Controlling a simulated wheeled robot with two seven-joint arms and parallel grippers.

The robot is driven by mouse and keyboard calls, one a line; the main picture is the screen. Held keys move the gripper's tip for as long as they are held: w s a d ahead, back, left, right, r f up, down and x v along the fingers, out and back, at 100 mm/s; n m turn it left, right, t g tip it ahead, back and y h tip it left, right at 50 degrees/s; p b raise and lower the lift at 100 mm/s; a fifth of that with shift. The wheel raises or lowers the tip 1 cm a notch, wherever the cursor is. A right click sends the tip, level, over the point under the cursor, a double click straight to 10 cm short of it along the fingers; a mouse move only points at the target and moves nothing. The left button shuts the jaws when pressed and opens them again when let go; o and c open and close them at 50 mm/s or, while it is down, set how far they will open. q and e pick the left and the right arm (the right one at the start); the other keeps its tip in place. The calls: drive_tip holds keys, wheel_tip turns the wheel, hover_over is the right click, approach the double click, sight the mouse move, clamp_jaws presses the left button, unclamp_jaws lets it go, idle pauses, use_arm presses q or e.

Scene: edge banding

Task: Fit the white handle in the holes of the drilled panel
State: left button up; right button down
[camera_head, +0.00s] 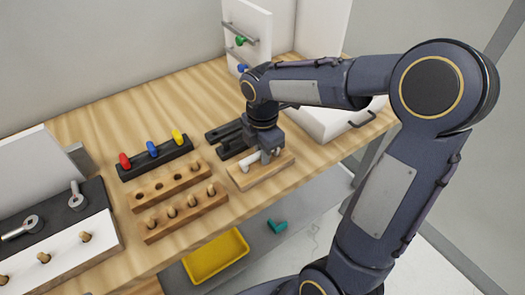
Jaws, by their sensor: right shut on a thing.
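My right gripper (268,157) points down at the middle of the table and is shut on the white handle (250,161). Only the left part of the handle shows; the jaws cover the rest. Directly beneath is a flat light wooden board (247,181), which may be the drilled panel. No holes can be made out in it from here. I cannot tell whether the handle touches the board or is just above it. My left gripper is not in view.
Wooden racks with holes and pegs (184,216) and a black rack with red, blue and yellow knobs (152,158) stand left. Black fixtures (226,133) lie behind the gripper. A white upright panel (255,22) stands behind. A yellow tray (216,257) is below.

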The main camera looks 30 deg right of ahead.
drive_tip(key=shift+f, duration=0.2)
idle(0.3)
drive_tip(key=c, duration=1.3)
unclamp_jaws()
drive_tip(key=shift+c, duration=0.2)
drive_tip(key=shift+r, duration=0.2)
drive_tip(key=shift+r+p, duration=2.2)
drive_tip(key=shift+r, duration=0.2)
